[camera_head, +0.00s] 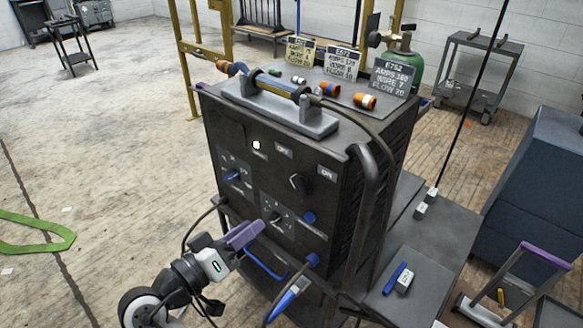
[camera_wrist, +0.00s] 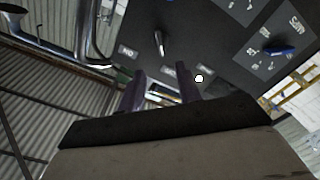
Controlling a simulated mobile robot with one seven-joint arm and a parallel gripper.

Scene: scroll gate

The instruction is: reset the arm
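My gripper (camera_head: 247,232) has purple fingers and is in front of the lower left of the dark welding machine's front panel (camera_head: 222,135). In the wrist view, the two fingers stand apart with a gap between them (camera_wrist: 161,76), and nothing is held. The panel shows behind the fingertips. I cannot tell whether a finger touches the panel or a knob. The panel carries a blue knob (camera_head: 232,176), a black knob (camera_head: 300,183), a lower dark knob (camera_head: 275,217), another blue knob (camera_head: 309,217) and a white round light (camera_head: 256,145).
A torch-like tool (camera_head: 270,82) lies in a grey holder on the machine's top, with orange-tipped parts and several label cards (camera_head: 341,62). A bent metal handle (camera_head: 368,195) runs down the machine's right edge. A dark blue cabinet (camera_head: 530,180) stands right. The floor at left is mostly clear.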

